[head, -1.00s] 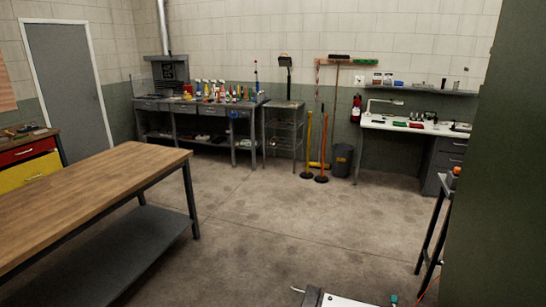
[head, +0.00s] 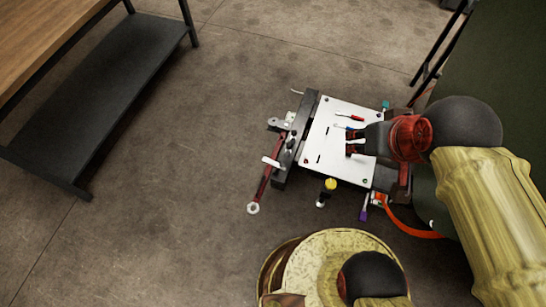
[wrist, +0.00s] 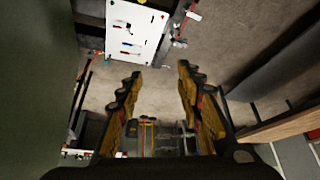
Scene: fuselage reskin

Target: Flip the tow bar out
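The tow bar (head: 265,184) is a slim red bar with a pale ring at its free end, on the left side of a small cart in the head view. It slants down and left from the cart's dark end beam (head: 296,140). My gripper (head: 350,142) appears over the cart's white top plate (head: 325,125), to the right of the bar. In the wrist view my gripper (wrist: 160,70) has its fingers wide apart with nothing between them. The plate (wrist: 132,32) shows there too, ahead of the fingers.
Small tools such as a red-handled one (head: 350,117) lie on the plate. A yellow-topped knob (head: 329,185) stands at its near edge, and an orange hose (head: 408,228) curves off right. A wooden-topped workbench (head: 35,50) stands left. The floor between bench and cart is clear.

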